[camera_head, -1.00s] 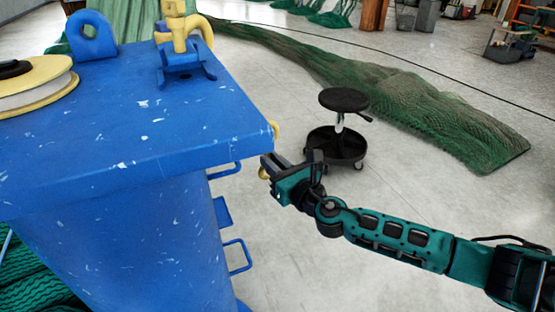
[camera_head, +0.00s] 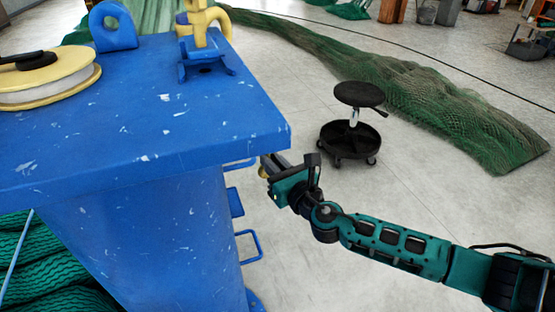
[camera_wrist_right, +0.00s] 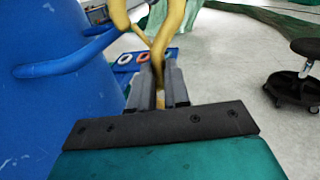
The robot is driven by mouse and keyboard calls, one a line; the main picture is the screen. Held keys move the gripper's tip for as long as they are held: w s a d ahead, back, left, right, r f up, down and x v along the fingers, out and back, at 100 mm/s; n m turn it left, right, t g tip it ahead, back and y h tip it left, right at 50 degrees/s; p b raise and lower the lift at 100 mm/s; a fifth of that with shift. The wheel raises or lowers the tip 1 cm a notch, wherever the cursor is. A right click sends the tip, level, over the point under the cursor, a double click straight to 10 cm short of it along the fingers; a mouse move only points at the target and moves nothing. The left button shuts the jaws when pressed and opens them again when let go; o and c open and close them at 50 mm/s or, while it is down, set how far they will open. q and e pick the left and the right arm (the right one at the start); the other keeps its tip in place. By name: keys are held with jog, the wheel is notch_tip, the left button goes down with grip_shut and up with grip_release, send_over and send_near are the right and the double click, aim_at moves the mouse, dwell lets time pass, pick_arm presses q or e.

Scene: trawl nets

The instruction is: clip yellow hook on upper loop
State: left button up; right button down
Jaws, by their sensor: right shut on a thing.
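The yellow hook (camera_wrist_right: 172,32) is in the jaws of my right gripper (camera_wrist_right: 160,85), which is shut on it in the right wrist view. In the head view the right gripper (camera_head: 266,168) is just below the blue top's right corner, with only a bit of yellow at its tips. The upper loop (camera_wrist_right: 80,58) is a blue bar on the blue column, left of the hook. The hook's left arm overlaps the loop's outer end in the picture; I cannot tell whether it is around it. The upper loop (camera_head: 238,165) is partly hidden in the head view. My left gripper is not in view.
A lower blue loop (camera_head: 251,247) juts from the column (camera_head: 160,240). The blue top (camera_head: 150,110) overhangs the gripper. A black stool (camera_head: 352,130) stands behind on open floor. Coloured rings (camera_wrist_right: 140,57) lie beyond the hook. A green net (camera_head: 430,105) stretches across the back.

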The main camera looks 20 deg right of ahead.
jog(key=shift+s+a, duration=0.2)
jog(key=shift+a, duration=0.65)
jog(key=shift+s+a+f, duration=0.15)
jog(key=shift+a+f, duration=0.05)
jog(key=shift+r+p, duration=0.45)
jog(key=shift+p, duration=0.1)
jog(key=shift+d+r, duration=0.15)
jog(key=shift+r, duration=0.1)
dwell(0.4)
jog(key=shift+s+a+f, duration=0.15)
jog(key=shift+a+f, duration=0.05)
jog(key=shift+a, duration=0.5)
dwell(0.6)
jog(key=shift+a+f+b, duration=0.2)
jog(key=shift+f+b, duration=0.35)
jog(key=shift+a+f, duration=0.1)
jog(key=shift+f, duration=0.2)
jog(key=shift+s+a+f+b, duration=0.1)
jog(key=shift+a+f+b, duration=0.15)
jog(key=shift+f+b, duration=0.55)
dwell(0.7)
